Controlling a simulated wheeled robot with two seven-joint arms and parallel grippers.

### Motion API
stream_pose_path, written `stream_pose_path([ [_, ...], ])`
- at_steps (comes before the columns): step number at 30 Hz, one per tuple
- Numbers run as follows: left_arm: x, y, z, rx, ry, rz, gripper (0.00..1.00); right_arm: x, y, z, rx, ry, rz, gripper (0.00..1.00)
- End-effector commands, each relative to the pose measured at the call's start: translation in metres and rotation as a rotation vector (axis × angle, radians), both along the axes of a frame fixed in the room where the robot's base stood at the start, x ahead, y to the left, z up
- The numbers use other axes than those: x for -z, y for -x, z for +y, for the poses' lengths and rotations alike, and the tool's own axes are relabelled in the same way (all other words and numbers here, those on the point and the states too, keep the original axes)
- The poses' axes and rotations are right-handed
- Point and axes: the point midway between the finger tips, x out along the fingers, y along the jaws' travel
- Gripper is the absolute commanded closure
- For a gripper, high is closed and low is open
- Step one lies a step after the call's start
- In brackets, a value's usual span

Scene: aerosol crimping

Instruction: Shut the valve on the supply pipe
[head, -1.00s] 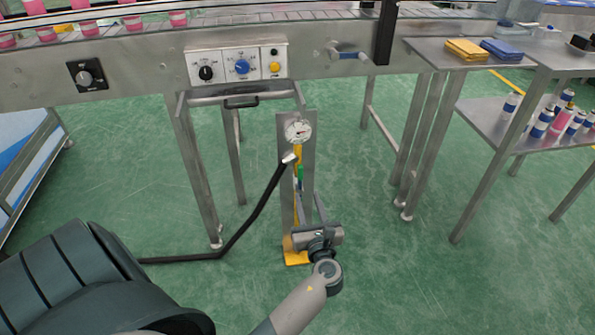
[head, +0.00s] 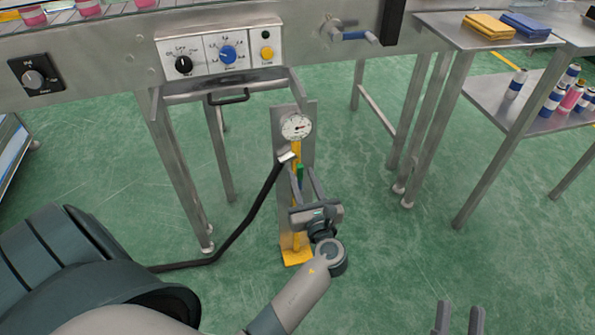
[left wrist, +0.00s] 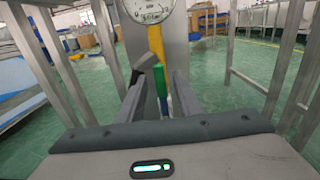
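The supply pipe (head: 296,150) is yellow and runs up a steel post below a round gauge (head: 296,126). The valve has a green handle (head: 300,174), which looks upright along the pipe. My left gripper (head: 305,176) is open, with its fingers pointing at the valve. In the left wrist view the green handle (left wrist: 161,82) shows between the two spread fingertips, slightly right of centre. I cannot tell whether either finger touches it. My right gripper (head: 460,312) is open and empty at the bottom edge of the head view.
A black hose (head: 250,215) runs from the pipe down to the floor on the left. The post has a yellow foot (head: 297,256). The conveyor's control panel (head: 222,55) is above, and table legs (head: 182,170) stand on the left. Green floor is free on the right.

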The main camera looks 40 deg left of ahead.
Motion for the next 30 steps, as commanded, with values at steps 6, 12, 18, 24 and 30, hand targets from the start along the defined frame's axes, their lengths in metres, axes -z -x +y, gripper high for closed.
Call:
stream_pose_path([
  [6,0.0003,0.001,-0.0033,-0.001,0.0,0.001,0.68,-0.0057,0.0043,-0.0002,0.001,-0.013,-0.034,0.69],
  [12,0.0001,0.001,-0.0031,-0.001,0.0,0.001,0.68,-0.0062,0.0045,-0.0003,0.001,-0.014,-0.035,0.69],
  [18,0.0001,0.001,-0.003,-0.001,0.0,0.001,1.0,-0.006,0.0044,-0.0001,0.001,-0.014,-0.035,0.69],
  [24,0.0001,0.0009,-0.0028,-0.001,0.0,0.001,1.0,-0.0059,0.0044,0.0001,0.0,-0.013,-0.034,0.69],
  [30,-0.0006,0.0009,0.0,-0.001,-0.005,0.006,1.0,-0.0039,0.0023,0.0008,-0.003,-0.006,-0.014,0.69],
])
